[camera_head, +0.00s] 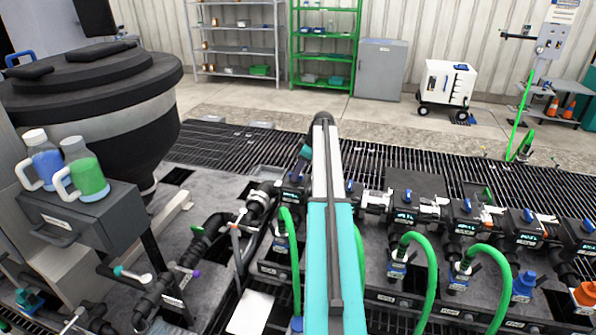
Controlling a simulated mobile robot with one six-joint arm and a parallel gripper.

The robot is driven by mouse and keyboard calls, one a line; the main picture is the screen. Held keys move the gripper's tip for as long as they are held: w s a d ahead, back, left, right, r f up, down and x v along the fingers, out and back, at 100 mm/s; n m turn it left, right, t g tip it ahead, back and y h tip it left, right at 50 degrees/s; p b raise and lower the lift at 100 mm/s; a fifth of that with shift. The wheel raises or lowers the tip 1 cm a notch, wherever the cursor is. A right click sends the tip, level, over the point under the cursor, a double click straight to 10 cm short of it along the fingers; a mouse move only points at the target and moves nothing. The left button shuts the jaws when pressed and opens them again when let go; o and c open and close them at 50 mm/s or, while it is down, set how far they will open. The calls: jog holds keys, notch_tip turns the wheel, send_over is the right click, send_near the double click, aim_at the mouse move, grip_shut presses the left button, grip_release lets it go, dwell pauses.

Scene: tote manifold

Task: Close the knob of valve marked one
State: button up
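A row of black valve blocks runs along the manifold at the middle right. One block (403,215) stands just right of my arm, others (467,213) (523,228) (580,238) stand further right, and one (292,190) sits just left of my arm. Several have small blue parts on top. Their markings are too small to read, so I cannot tell which valve is marked one or how its knob is turned. My teal and white arm rises through the middle and covers part of the manifold. My gripper does not show.
Green hoses (432,275) loop from the manifold's front. A large black tank (90,100) and a grey box with blue and green jugs (88,175) stand at the left. Grating (400,157) lies behind the manifold. A white wheeled cart (447,85) stands farther back.

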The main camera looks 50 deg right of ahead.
jog(key=shift+f, duration=0.15)
grip_shut()
